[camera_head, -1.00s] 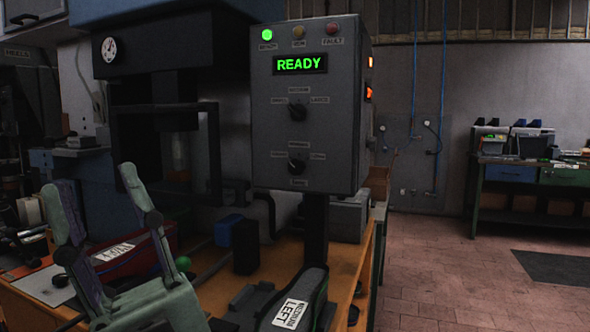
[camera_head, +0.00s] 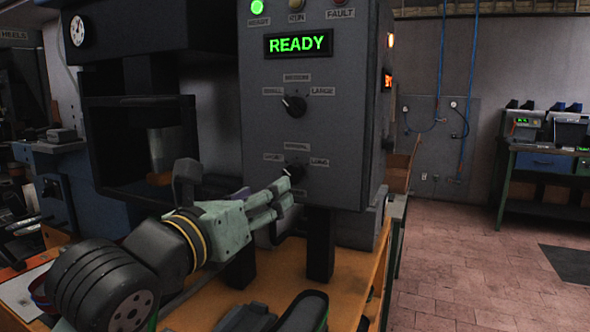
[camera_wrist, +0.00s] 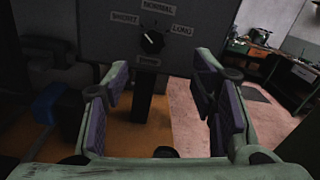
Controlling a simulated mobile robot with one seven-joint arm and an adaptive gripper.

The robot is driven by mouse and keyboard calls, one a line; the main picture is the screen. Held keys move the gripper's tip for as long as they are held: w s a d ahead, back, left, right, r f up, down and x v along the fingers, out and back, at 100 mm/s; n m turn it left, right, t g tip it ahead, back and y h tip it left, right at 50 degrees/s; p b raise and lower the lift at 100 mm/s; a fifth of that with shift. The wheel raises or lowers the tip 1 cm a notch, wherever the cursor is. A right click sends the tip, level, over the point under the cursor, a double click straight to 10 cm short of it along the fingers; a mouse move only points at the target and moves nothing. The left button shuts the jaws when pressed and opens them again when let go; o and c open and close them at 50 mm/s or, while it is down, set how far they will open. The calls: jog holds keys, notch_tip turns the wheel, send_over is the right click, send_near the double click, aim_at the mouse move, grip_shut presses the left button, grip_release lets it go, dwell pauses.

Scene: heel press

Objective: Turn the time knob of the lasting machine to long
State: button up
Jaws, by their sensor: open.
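The lasting machine's grey control box (camera_head: 345,130) faces me with a green READY display (camera_head: 298,43). The time knob (camera_head: 294,172) is the lower black knob, partly behind my fingertips in the head view. The wrist view shows this knob (camera_wrist: 152,41) clear, with SHORT (camera_wrist: 125,18) at left, NORMAL (camera_wrist: 157,8) above and LONG (camera_wrist: 181,30) at right. My gripper (camera_head: 286,190) reaches toward the knob from lower left. In the wrist view its fingers (camera_wrist: 160,85) are spread and empty, below the knob and apart from it.
The upper size knob (camera_head: 294,106) sits above the time knob on the same panel. A black post (camera_head: 320,245) stands under the box on the orange bench (camera_head: 350,285). The machine's dark frame (camera_head: 140,100) is at left. Open floor lies at right.

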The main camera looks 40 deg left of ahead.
aim_at(291, 176)
jog(key=p+x, duration=0.1)
jog(key=x, duration=0.2)
jog(key=p+x, duration=0.1)
jog(key=x, duration=0.2)
jog(key=a+p+x, duration=0.1)
jog(key=x, duration=0.2)
jog(key=shift+w+f+p, duration=0.15)
jog(key=shift+p, duration=0.2)
jog(key=shift+w+a+f, duration=0.1)
jog(key=shift+w+a, duration=0.05)
jog(key=shift+w, duration=0.4)
jog(key=shift+y, duration=0.3)
jog(key=shift+c, duration=0.4)
jog(key=c, duration=1.1)
jog(key=shift+o, duration=0.2)
